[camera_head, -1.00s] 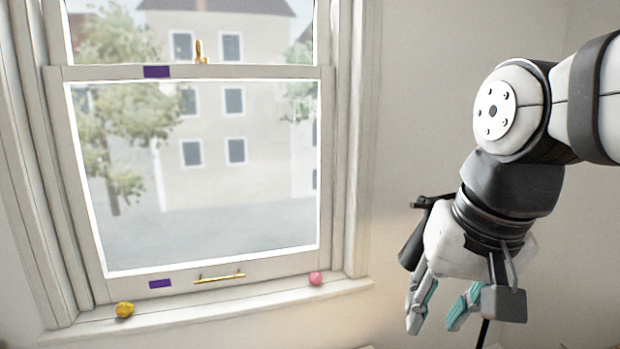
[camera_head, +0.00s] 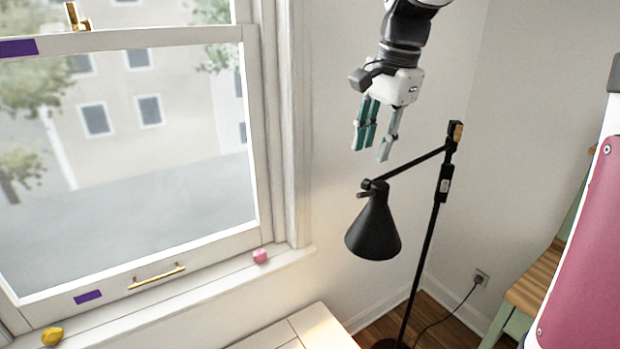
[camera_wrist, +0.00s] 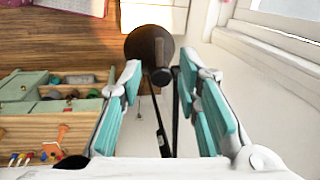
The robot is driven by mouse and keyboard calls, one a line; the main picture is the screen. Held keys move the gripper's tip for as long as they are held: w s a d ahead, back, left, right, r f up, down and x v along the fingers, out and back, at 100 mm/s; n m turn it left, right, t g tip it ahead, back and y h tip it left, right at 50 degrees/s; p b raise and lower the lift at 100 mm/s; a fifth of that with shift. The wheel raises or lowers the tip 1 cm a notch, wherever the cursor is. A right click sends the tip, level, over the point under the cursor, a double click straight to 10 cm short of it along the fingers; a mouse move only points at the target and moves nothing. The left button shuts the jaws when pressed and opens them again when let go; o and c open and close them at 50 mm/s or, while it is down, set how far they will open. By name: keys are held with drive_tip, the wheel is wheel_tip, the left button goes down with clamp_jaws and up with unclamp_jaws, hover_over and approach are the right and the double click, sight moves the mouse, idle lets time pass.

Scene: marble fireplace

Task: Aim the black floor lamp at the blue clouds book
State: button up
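The black floor lamp (camera_head: 373,232) stands in the corner right of the window in the head view. Its cone shade hangs opening downward from a slanted arm on a tall pole. My gripper (camera_head: 372,153) is open and empty just above the shade and lamp arm, seemingly not touching them. In the wrist view the lamp's shade (camera_wrist: 148,44) shows beyond the gap between the spread teal-padded fingertips of my gripper (camera_wrist: 160,80). I cannot make out the blue clouds book in either view.
A window with a sill (camera_head: 200,305) is at left; a pink object (camera_head: 260,256) and a yellow object (camera_head: 52,336) sit on it. A white surface (camera_head: 300,335) lies below the lamp. Green drawers (camera_wrist: 50,105) with small items stand left in the wrist view. A cable runs to a wall socket (camera_head: 481,277).

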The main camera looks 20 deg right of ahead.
sight(361, 194)
drive_tip(key=f, duration=0.3)
drive_tip(key=w+f+p, duration=0.1)
drive_tip(key=f, duration=0.3)
drive_tip(key=w+f, duration=0.1)
drive_tip(key=f, duration=0.3)
drive_tip(key=shift+a+p, duration=0.3)
drive_tip(key=shift+a, duration=0.05)
clamp_jaws()
